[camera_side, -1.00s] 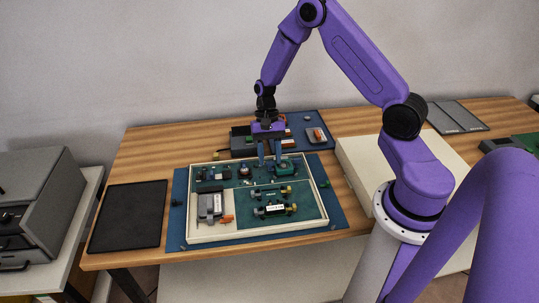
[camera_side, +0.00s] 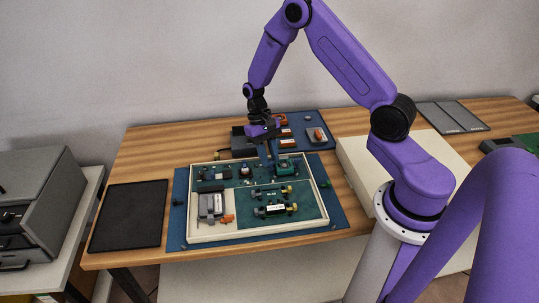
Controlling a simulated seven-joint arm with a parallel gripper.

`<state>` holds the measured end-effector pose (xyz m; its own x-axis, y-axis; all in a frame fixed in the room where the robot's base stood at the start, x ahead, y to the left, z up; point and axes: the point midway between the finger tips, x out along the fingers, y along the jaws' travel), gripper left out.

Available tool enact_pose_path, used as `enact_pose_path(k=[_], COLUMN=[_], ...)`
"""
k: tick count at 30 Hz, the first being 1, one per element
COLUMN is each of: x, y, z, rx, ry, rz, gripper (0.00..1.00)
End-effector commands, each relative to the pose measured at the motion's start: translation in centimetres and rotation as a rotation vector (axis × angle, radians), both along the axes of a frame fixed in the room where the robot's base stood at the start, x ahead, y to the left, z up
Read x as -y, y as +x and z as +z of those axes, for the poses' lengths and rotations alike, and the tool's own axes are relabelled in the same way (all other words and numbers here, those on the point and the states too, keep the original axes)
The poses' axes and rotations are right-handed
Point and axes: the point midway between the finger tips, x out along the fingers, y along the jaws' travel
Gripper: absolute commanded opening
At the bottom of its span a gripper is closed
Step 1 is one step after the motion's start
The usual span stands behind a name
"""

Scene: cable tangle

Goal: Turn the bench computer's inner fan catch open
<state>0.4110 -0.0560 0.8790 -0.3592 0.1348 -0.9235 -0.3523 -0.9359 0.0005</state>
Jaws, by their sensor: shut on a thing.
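The bench computer is an open cream-framed tray (camera_side: 191,205) with a teal floor and several small parts in it. A green block-like part (camera_side: 287,168), perhaps the fan, sits near its back edge.
A grey module (camera_side: 211,205) and yellow-ended parts (camera_side: 274,209) lie in the tray. A dark box (camera_side: 241,143) and a blue mat (camera_side: 298,122) with small orange items are behind. A black mat (camera_side: 128,215) lies empty at left.

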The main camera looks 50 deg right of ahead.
Motion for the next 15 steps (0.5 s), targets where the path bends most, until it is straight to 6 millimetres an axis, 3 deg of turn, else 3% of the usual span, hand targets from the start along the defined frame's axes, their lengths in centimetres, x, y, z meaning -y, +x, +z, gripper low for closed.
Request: enact_pose_path(k=[15], x=[-0.54], y=[0.18], z=[0.12], rx=[0.003], ry=[0.0], rz=[0.495], gripper=[0.0])
